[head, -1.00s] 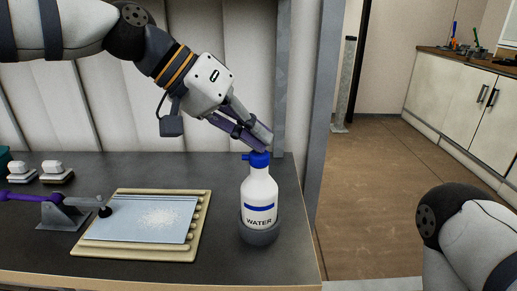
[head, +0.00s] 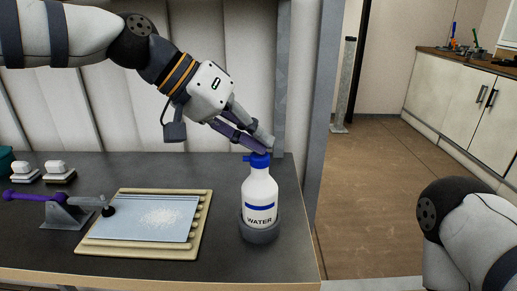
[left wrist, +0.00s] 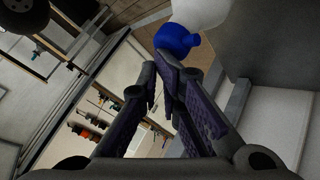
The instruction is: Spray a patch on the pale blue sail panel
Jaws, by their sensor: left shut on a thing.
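The white spray bottle (head: 260,196), marked WATER with a blue band, stands upright in a dark round holder (head: 259,234) on the bench. Its blue head also shows in the left wrist view (left wrist: 177,40). My left gripper (head: 262,146) reaches down from the upper left, its fingers shut at the blue head on top of the bottle. The pale blue sail panel (head: 120,212) lies flat on a cream board (head: 190,250) left of the bottle. A whitish speckled patch (head: 163,218) shows on it. My right gripper is out of view.
A purple-and-grey clamp (head: 66,214) rests its dark tip on the panel's left edge. Two white-handled blocks (head: 55,170) stand at the back left. A grey post (head: 300,110) rises behind the bottle; dark bench is clear between board and bottle.

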